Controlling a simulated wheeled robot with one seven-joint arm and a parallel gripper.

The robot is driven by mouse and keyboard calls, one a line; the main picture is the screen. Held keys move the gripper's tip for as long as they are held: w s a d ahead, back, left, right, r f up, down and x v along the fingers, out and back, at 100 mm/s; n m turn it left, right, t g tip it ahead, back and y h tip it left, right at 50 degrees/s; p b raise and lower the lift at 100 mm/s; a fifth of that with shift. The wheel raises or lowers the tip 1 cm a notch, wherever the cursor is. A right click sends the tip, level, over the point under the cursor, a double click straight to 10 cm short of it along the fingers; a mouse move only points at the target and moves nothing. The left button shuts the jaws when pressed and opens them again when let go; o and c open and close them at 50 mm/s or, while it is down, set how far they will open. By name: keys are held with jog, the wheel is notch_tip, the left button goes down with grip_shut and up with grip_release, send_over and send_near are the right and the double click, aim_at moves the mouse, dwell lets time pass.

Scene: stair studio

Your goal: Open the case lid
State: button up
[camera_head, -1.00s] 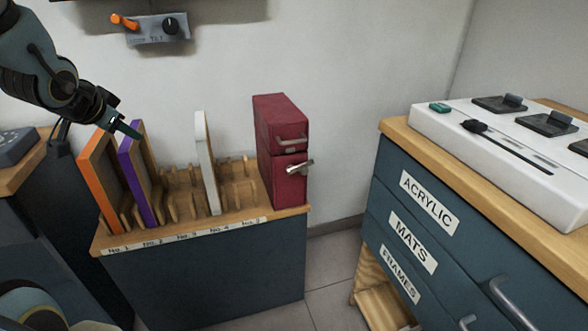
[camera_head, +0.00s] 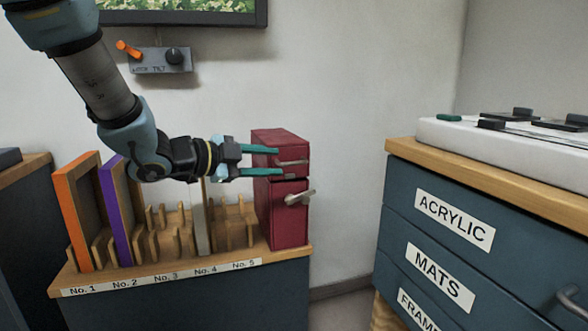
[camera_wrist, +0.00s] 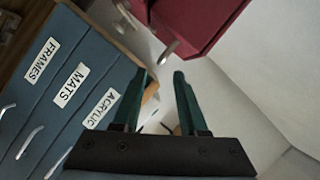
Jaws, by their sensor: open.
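The dark red case (camera_head: 280,215) stands upright at the right end of the wooden rack. Its upper part is the lid (camera_head: 277,138), with a seam below it. A grey bar handle (camera_head: 292,162) is on the lid's front, and a metal latch lever (camera_head: 300,197) sits below the seam. My gripper (camera_head: 279,161) is open and empty, its teal fingers spread one above the other in front of the lid, near the handle. Contact cannot be told. In the wrist view the fingers (camera_wrist: 162,77) point towards the red case (camera_wrist: 195,22), with metal hardware just beyond them.
The rack (camera_head: 225,266) holds an orange-edged frame (camera_head: 73,215), a purple-edged frame (camera_head: 114,215) and a pale panel (camera_head: 200,220) beneath my arm. A labelled drawer cabinet (camera_head: 455,265) stands to the right, with a gap between. A wall control box (camera_head: 160,60) is above.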

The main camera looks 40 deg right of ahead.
aim_at(291, 163)
jog(key=x, duration=0.7)
jog(key=shift+w+b, duration=0.15)
jog(key=shift+b, duration=0.25)
jog(key=shift+c, duration=0.4)
grip_shut()
dwell(0.5)
